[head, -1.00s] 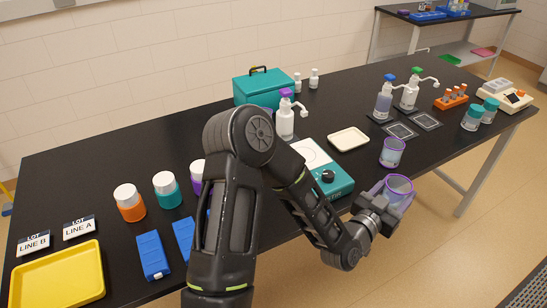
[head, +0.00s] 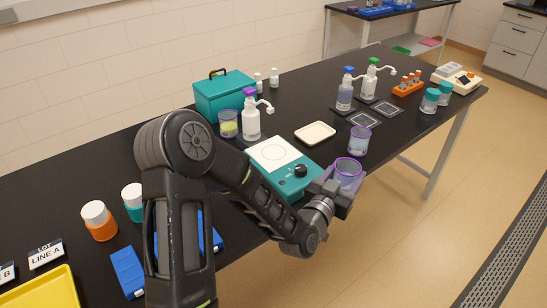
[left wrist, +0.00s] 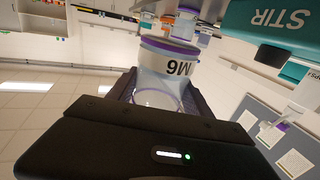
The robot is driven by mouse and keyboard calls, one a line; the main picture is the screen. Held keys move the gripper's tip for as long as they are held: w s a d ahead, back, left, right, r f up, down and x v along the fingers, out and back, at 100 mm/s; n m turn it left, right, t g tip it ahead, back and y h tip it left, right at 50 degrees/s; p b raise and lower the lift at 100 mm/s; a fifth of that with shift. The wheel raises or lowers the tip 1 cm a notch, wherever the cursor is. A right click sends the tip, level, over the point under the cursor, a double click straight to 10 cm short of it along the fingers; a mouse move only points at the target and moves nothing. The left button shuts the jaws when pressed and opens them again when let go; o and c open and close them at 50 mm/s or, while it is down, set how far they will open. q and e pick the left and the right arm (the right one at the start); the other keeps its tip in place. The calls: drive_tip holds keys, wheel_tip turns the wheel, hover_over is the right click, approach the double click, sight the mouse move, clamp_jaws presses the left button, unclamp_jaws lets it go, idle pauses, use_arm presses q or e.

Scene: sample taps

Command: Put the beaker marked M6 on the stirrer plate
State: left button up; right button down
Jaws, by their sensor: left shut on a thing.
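The beaker marked M6 (head: 347,173) is clear with a purple rim. My left gripper (head: 338,190) is shut on it and holds it near the table's front edge, just right of the stirrer plate. In the left wrist view the beaker (left wrist: 165,72) sits between the fingers, its M6 label upside down. The teal stirrer plate (head: 270,153) has a bare white top and a black knob. Its side marked STIR (left wrist: 275,22) shows at the upper right of the left wrist view. My right gripper is not in view.
Another purple-rimmed beaker (head: 359,141) stands behind M6. A beaker with yellow-green contents (head: 228,125) and a purple-topped pump bottle (head: 251,122) stand behind the stirrer. A cream tray (head: 315,133) lies right of it. Two dark pads (head: 361,119) lie farther back.

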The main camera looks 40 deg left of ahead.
use_arm(q)
drive_tip(key=s+a+r+n+y+b, duration=0.1)
drive_tip(key=s+a+n+y+b, duration=0.1)
drive_tip(key=s+a+b, duration=0.4)
drive_tip(key=s+a+r+n+g+y+b, duration=0.1)
drive_tip(key=s+a+y+b, duration=0.3)
drive_tip(key=a+b, duration=0.6)
drive_tip(key=s+a+n, duration=0.1)
drive_tip(key=s+a, duration=0.1)
drive_tip(key=a, duration=0.1)
drive_tip(key=shift+s+g+y, duration=0.3)
drive_tip(key=shift+y, duration=0.1)
drive_tip(key=p+x, duration=1)
drive_tip(key=x, duration=0.8)
drive_tip(key=shift+w+d+f, duration=0.1)
drive_tip(key=shift+w, duration=0.05)
